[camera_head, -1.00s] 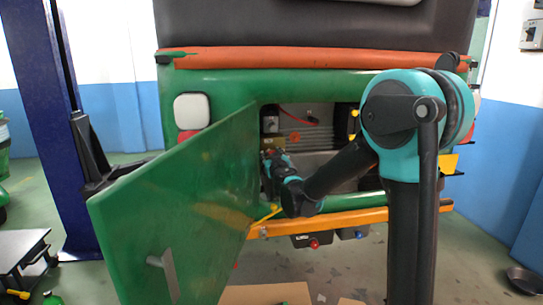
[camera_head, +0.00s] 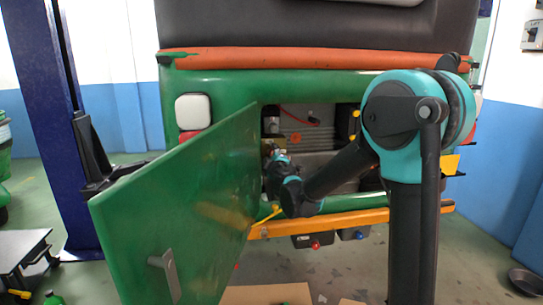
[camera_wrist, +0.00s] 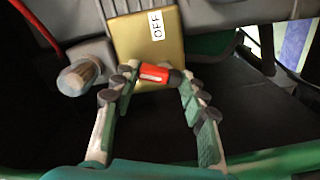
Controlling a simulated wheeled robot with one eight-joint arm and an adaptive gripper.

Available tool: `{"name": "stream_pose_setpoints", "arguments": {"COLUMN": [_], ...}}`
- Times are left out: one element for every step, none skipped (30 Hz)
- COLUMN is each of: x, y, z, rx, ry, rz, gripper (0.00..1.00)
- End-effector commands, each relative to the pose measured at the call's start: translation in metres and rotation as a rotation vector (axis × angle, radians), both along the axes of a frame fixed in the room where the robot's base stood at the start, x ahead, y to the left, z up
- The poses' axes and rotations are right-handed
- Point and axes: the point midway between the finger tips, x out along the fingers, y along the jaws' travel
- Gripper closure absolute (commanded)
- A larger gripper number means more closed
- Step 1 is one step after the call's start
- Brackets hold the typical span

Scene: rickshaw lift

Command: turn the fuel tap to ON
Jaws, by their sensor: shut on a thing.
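The fuel tap shows in the wrist view as a brass block (camera_wrist: 152,32) with a white OFF label (camera_wrist: 157,25) on its upper right. A short red lever (camera_wrist: 154,73) with a dark right end lies roughly level across the block's lower edge. My gripper (camera_wrist: 156,77) is shut on the red lever, one finger at each end of it. In the head view my gripper (camera_head: 272,158) reaches into the open rear bay, partly behind the green door. The lever is too small to make out there.
The open green door (camera_head: 180,215) stands just left of my gripper. An orange bumper bar (camera_head: 340,222) runs below the opening. In the wrist view a metal-ended cylinder (camera_wrist: 78,76) sits left of the tap, and a red cable (camera_wrist: 36,22) runs at upper left.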

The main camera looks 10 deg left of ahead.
Motion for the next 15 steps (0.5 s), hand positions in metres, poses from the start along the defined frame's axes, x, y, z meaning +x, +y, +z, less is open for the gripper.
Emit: {"name": "stream_pose_setpoints", "arguments": {"x": [-0.0004,-0.0005,-0.0005,-0.0006,-0.0006,-0.0007,-0.0007,-0.0007,-0.0009,-0.0009,-0.0009,-0.0009,-0.0010,-0.0010,-0.0010], "y": [0.0005,0.0006,0.0008,0.0009,0.0010,0.0012,0.0013,0.0015,0.0016,0.0017,0.0017,0.0018,0.0020,0.0020,0.0021], "z": [-0.0003,-0.0004,-0.0004,-0.0004,-0.0005,-0.0006,-0.0007,-0.0007,-0.0008,-0.0008,-0.0009,-0.0010,-0.0010,-0.0010,-0.0011], "rx": [-0.038,-0.062,-0.095,-0.118,-0.140,-0.169,-0.191,-0.210,-0.235,-0.252,-0.268,-0.287,-0.302,-0.314,-0.330], "ry": [-0.011,-0.018,-0.027,-0.034,-0.040,-0.049,-0.055,-0.060,-0.067,-0.072,-0.077,-0.083,-0.087,-0.090,-0.095], "rz": [0.000,0.000,0.000,0.000,0.000,0.000,0.000,0.000,0.000,0.000,0.000,0.000,0.000,0.000,0.000], "gripper": [0.86,0.86,0.86,0.86,0.86,0.86,0.86,0.86,0.86,0.86,0.86,0.86,0.86,0.86,0.86]}}
